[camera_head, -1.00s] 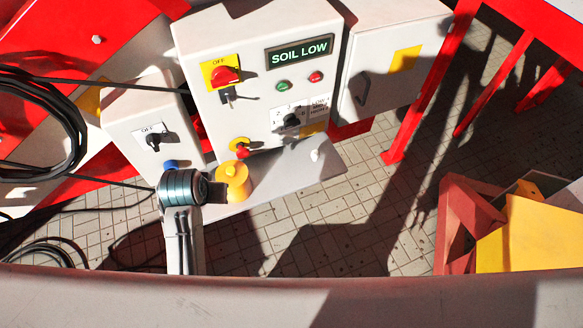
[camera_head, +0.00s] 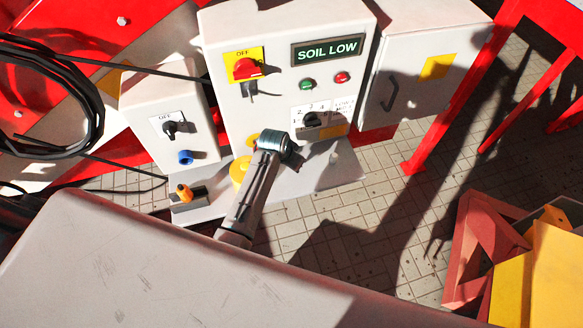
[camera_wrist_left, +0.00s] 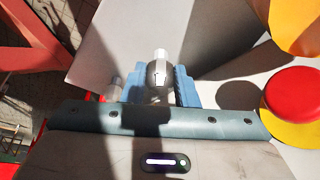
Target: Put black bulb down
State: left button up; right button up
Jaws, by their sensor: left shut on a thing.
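My left gripper shows in the left wrist view (camera_wrist_left: 158,88), its blue fingers closed on a small bulb (camera_wrist_left: 157,76). The bulb has a grey-dark body and a pale tip pointing away from the gripper. In the head view my left wrist is over the grey shelf (camera_head: 322,172), in front of the control box; its fingers and the bulb are mostly hidden there. A second, clear whitish bulb (camera_wrist_left: 114,90) stands left of the fingers in the wrist view. Whether the held bulb touches the shelf cannot be told. My right gripper is not in view.
The white control box (camera_head: 280,85) reads SOIL LOW and has knobs and buttons. A red button (camera_wrist_left: 293,93) on yellow is close right of my gripper. A yellow round part (camera_head: 238,172) and an orange-topped piece (camera_head: 184,192) are on the shelf's left side.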

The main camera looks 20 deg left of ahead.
pick_arm(q)
jog(key=shift+f, duration=1.9)
jog(key=o, duration=0.9)
jog(key=shift+f, duration=0.1)
jog(key=shift+o, duration=0.2)
jog(key=v, duration=1.2)
